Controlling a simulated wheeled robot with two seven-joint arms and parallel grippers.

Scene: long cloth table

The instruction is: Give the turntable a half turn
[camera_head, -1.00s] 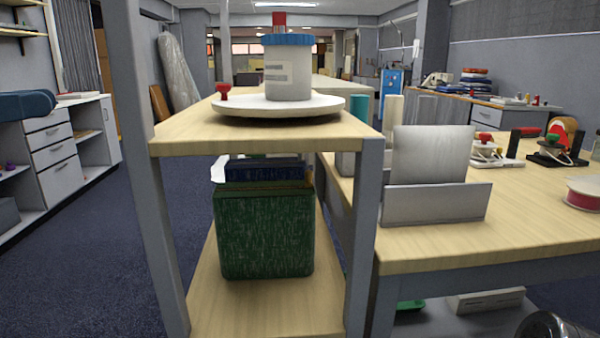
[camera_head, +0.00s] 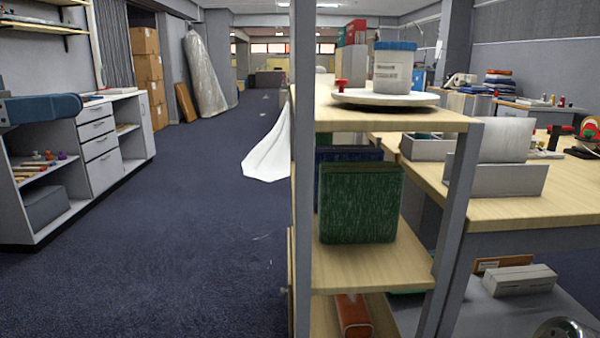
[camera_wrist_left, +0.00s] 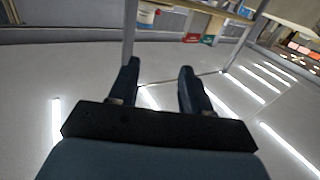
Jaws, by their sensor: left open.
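The turntable (camera_head: 385,98) is a flat white disc on the top board (camera_head: 400,119) of a wooden shelf unit with grey posts, right of centre in the head view. A red knob (camera_head: 341,84) stands at its left rim. A white jar (camera_head: 392,72) with a blue lid stands on the disc. My left gripper (camera_wrist_left: 160,67) shows in the left wrist view with its two dark fingers apart and nothing between them. It is away from the turntable. I cannot make out its fingers in the head view. My right gripper is not in view.
A grey post (camera_head: 303,200) rises at the shelf's left front. Red and green binders (camera_head: 350,34) stand behind the jar. A wooden table (camera_head: 520,211) adjoins on the right. Dark carpet (camera_head: 180,240) lies clear on the left.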

